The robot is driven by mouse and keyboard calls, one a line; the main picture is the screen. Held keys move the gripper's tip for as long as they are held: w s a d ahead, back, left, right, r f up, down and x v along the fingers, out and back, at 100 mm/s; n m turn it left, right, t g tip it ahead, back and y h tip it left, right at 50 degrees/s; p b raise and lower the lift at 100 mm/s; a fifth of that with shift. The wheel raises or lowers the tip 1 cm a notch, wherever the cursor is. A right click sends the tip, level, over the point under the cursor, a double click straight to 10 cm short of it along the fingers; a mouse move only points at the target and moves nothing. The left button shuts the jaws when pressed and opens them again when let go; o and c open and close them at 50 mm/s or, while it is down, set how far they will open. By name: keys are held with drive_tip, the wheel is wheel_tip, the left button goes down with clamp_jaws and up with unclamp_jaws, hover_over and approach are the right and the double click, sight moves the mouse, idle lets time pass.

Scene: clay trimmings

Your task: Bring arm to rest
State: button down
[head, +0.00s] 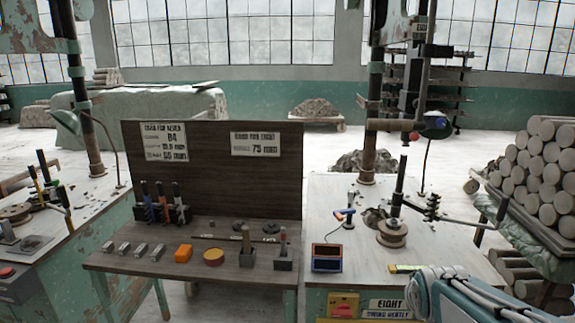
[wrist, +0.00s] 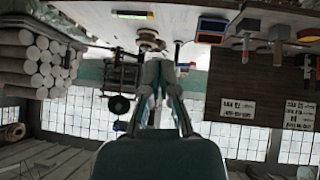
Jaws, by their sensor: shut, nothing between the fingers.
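My gripper (wrist: 160,72) shows in the wrist view, its two fingers together in the middle and nothing between them. It is clear of the benches and touches nothing that I can see. The wrist picture is upside down, with windows at the bottom and benches at the top. In the head view my arm is low at the right corner, in front of the right bench (head: 335,210); my fingertips cannot be made out there.
A dark wooden bench (head: 225,262) with a back panel (head: 220,190) holds blocks and tools. Stacked clay logs (head: 540,165) stand at the right.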

drive_tip(key=s+a+g+y, duration=0.1)
drive_tip(key=s+a, duration=0.3)
drive_tip(key=s, duration=0.5)
drive_tip(key=s+a+r+g+y, duration=0.1)
drive_tip(key=s+a, duration=0.4)
drive_tip(key=s, duration=0.5)
drive_tip(key=shift+a+r+n+g, duration=0.25)
drive_tip(key=shift+r+n+g, duration=0.05)
drive_tip(key=shift+w, duration=0.1)
